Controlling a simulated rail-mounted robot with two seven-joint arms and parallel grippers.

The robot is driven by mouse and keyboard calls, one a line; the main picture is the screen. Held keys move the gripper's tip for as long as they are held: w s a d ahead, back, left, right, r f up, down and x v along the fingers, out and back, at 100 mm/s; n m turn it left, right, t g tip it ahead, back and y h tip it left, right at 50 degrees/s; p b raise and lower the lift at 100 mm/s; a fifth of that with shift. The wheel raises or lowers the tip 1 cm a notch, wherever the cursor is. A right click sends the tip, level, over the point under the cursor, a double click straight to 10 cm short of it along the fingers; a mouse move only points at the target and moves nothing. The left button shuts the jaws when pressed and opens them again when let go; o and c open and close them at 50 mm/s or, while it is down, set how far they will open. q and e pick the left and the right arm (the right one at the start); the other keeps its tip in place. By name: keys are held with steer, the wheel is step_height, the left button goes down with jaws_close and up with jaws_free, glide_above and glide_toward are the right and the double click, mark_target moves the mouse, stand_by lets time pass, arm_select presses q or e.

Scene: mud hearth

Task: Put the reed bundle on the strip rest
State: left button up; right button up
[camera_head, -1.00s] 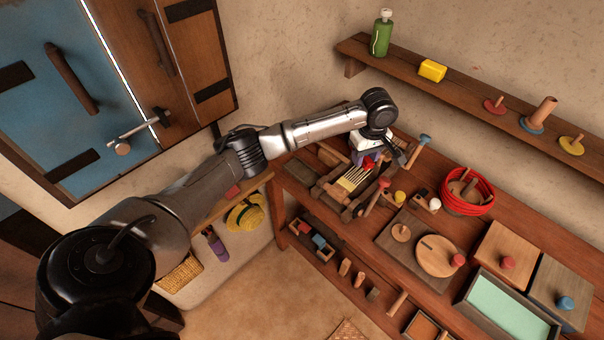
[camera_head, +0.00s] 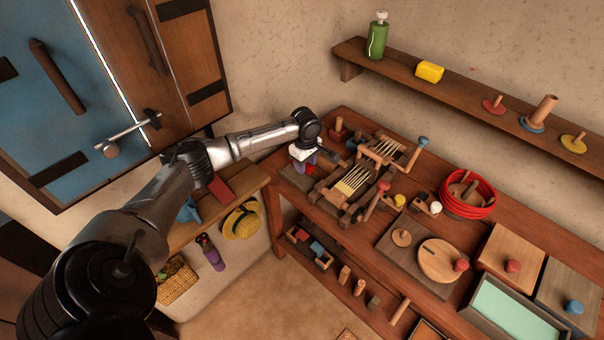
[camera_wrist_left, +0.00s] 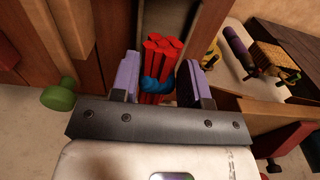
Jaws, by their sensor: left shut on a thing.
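The reed bundle is a bunch of red sticks with a blue tie (camera_wrist_left: 160,58). In the left wrist view it lies between the purple fingers of my left gripper (camera_wrist_left: 158,82), which is shut on it. In the head view my left gripper (camera_head: 304,163) is over the left end of the workbench, and only a little red and blue of the bundle shows there. A dark flat strip (camera_head: 295,179) on the bench, just below the gripper, looks like the strip rest, but I cannot be sure. I cannot tell whether the bundle touches it. My right gripper is not in view.
Wooden frames with pale strips (camera_head: 350,184) stand close to the right of the gripper, with a blue-knobbed handle (camera_head: 423,141) behind. A red coil (camera_head: 468,210) and lidded boxes (camera_head: 506,258) are farther right. A lower side shelf (camera_head: 246,184) adjoins at left.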

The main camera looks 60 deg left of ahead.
mark_target(302, 179)
arm_select(q)
steer(key=shift+s+a+f, duration=0.35)
steer(key=shift+s+f, duration=0.05)
steer(key=shift+f+b, duration=0.75)
steer(key=shift+f, duration=1.2)
steer(key=o, duration=0.9)
steer(key=shift+f, duration=0.1)
steer(key=shift+r, duration=0.35)
steer(key=shift+r+p, duration=1.1)
steer(key=shift+r, duration=2.45)
